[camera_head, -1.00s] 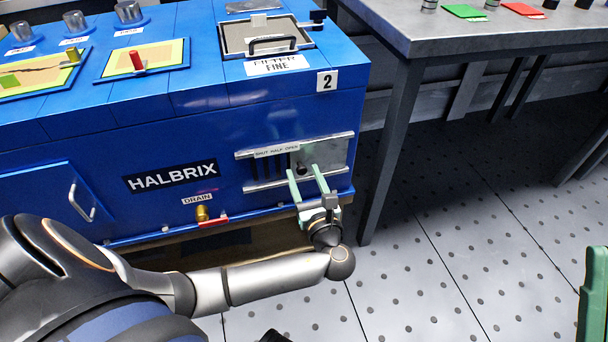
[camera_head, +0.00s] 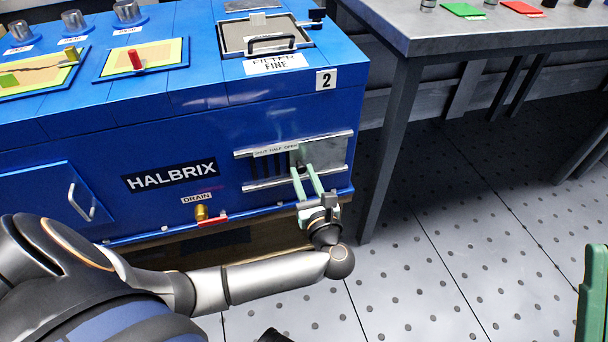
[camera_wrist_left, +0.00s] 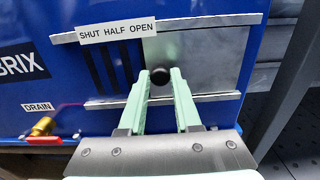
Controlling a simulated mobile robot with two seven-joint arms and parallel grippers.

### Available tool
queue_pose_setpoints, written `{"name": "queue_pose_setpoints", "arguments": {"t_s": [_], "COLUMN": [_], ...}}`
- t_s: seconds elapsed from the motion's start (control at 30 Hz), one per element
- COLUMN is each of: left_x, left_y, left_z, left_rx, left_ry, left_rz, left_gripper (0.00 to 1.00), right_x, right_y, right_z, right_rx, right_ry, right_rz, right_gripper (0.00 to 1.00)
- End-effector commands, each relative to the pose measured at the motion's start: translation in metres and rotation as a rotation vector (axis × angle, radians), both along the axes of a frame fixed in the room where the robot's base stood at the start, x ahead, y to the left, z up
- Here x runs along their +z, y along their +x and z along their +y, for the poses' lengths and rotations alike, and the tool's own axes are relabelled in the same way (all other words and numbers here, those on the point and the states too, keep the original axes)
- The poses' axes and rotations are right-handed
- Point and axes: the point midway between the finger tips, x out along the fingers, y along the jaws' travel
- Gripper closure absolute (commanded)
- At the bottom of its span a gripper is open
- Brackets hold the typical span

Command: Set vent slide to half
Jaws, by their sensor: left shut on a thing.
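The vent slide (camera_head: 334,152) is a bare metal plate between two horizontal rails, low on the blue machine's front. It also shows in the left wrist view (camera_wrist_left: 204,62), with its left edge below the word OPEN. Dark vent slots (camera_wrist_left: 110,68) are uncovered to its left. A label reading SHUT HALF OPEN (camera_wrist_left: 117,31) is on the upper rail. My left gripper (camera_head: 304,173) is shut on the slide's round black knob (camera_wrist_left: 159,76), with a green finger on each side. A green part of what looks like my right gripper (camera_head: 592,300) shows at the right edge; its fingertips are not clear.
A drain valve (camera_head: 202,213) with a red handle is left of the vent, below the HALBRIX plate (camera_head: 170,175). A door handle (camera_head: 82,203) is further left. A grey table (camera_head: 470,40) stands right of the machine. The floor between them is clear.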

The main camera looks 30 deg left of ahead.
Motion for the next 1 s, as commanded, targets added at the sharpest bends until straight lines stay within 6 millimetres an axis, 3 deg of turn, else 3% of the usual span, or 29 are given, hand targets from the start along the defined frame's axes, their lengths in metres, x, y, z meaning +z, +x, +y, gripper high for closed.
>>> {"name": "queue_pose_setpoints", "arguments": {"t_s": [0.77, 1.0], "left_x": [0.001, 0.005], "left_y": [0.000, -0.022], "left_z": [0.002, 0.021], "left_rx": [0.002, 0.005], "left_ry": [0.002, 0.005], "left_rz": [-0.001, 0.004], "left_gripper": [1.00, 1.00], "right_x": [0.001, 0.030], "right_y": [0.000, -0.001], "right_z": [0.000, -0.001], "right_rx": [0.000, -0.005], "right_ry": [0.000, -0.004], "right_rz": [0.001, -0.010], "right_gripper": [1.00, 1.00]}}
